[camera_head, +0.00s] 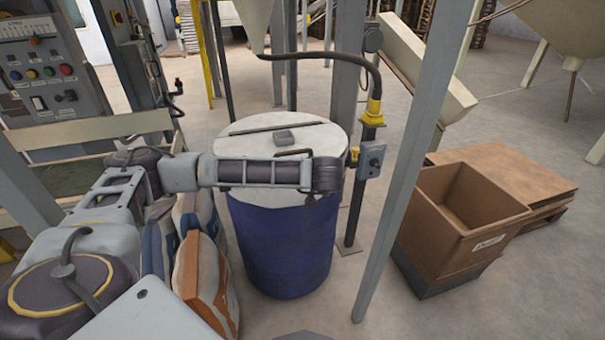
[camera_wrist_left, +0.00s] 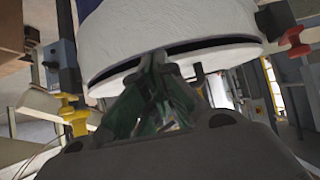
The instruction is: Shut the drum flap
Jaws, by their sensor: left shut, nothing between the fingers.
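The blue drum (camera_head: 280,250) stands upright in the middle of the head view, with a white top (camera_head: 318,138). A dark strip (camera_head: 270,130) crosses the top, and a small grey block (camera_head: 284,137) sits near it. The white top also shows in the left wrist view (camera_wrist_left: 150,30), with a dark slit (camera_wrist_left: 212,44) along its edge. My left arm reaches across the front of the drum top. My left gripper (camera_wrist_left: 157,60) is shut and empty, its fingertips at the slit; I cannot tell whether they touch. The head view hides its fingers. My right gripper is out of view.
A post with a grey box (camera_head: 373,158) and a yellow hose fitting (camera_head: 374,108) stands right of the drum. A slanted grey beam (camera_head: 402,185) is close by. Sacks (camera_head: 203,270) lean at the drum's left. A brown bin (camera_head: 437,225) and pallet (camera_head: 515,175) are on the right.

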